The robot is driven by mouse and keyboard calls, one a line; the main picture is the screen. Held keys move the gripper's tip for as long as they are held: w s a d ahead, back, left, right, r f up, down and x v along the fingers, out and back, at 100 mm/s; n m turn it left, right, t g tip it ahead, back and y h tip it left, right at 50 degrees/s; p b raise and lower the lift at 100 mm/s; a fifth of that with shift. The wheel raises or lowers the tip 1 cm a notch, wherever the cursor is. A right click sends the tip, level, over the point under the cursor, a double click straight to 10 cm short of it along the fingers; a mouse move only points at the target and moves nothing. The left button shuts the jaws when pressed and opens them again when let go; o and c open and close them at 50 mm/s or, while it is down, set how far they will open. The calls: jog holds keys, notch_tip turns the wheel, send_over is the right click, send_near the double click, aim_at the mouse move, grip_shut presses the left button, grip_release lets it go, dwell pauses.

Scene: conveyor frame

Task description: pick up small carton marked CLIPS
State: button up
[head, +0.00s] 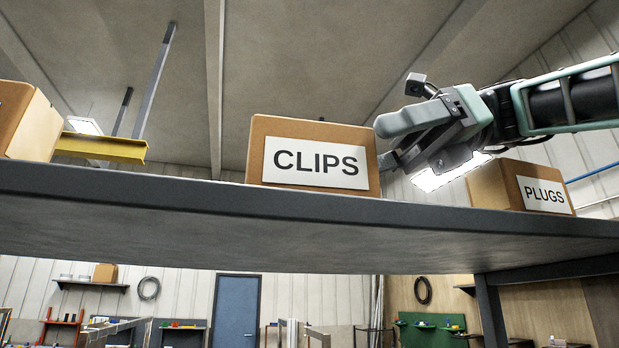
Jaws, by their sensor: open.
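The small carton marked CLIPS (258,158) stands upright on a dark grey shelf (300,225), near the middle of the head view. It is brown with a white label facing me. My gripper (382,143) is at the carton's upper right, reaching in from the right side. It is open and holds nothing. One rounded grey finger shows near the carton's top right corner; the other shows lower, by its right side. I cannot tell whether either finger touches the carton. The shelf is seen from below, so its top surface and the carton's far side are hidden.
A carton marked PLUGS (490,187) stands to the right on the shelf, under my arm. Another carton (30,125) is at the left edge, cut off by the picture. A yellow beam (105,148) shows behind it. The shelf's front edge runs across below the cartons.

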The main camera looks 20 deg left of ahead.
aim_at(325, 163)
jog(key=x, duration=0.2)
jog(key=p+x, duration=0.1)
jog(key=x, duration=0.2)
jog(key=shift+s+a+f, duration=0.1)
jog(key=shift+s, duration=0.3)
jog(key=shift+s+a+f, duration=0.15)
jog(key=shift+a+f, duration=0.15)
jog(key=shift+a, duration=0.15)
jog(key=c, duration=1.3)
jog(key=shift+c, duration=0.4)
jog(key=shift+r, duration=0.1)
